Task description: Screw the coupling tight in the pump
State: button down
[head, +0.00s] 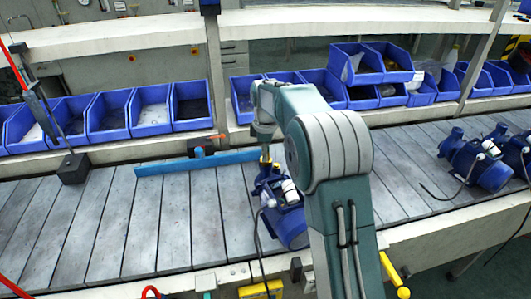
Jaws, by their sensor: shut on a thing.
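A blue pump (287,222) stands on the grey slatted conveyor, just left of my arm's base. My gripper (265,150) points down over the pump's left end, beyond the white cap-like parts on the pump. The gripper is shut on a small brass-yellow piece (266,159), which looks like the coupling. The piece is at the top of the pump's blue fitting (266,172). At this size I cannot tell how far it sits in the fitting. My arm hides part of the pump's right side.
A blue bar (195,163) lies across the conveyor behind the pump. A dark block (73,168) stands at left. More blue pumps (478,162) stand at right. Blue bins (110,114) line the back shelf. The conveyor's left part is mostly clear.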

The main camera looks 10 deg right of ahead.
jog(key=shift+f, duration=0.2)
jog(key=c, duration=0.5)
grip_release()
jog(key=shift+c, duration=0.2)
jog(key=shift+r, duration=0.1)
jog(key=shift+n, duration=0.3)
jog(key=n, duration=0.3)
jog(key=n, duration=0.3)
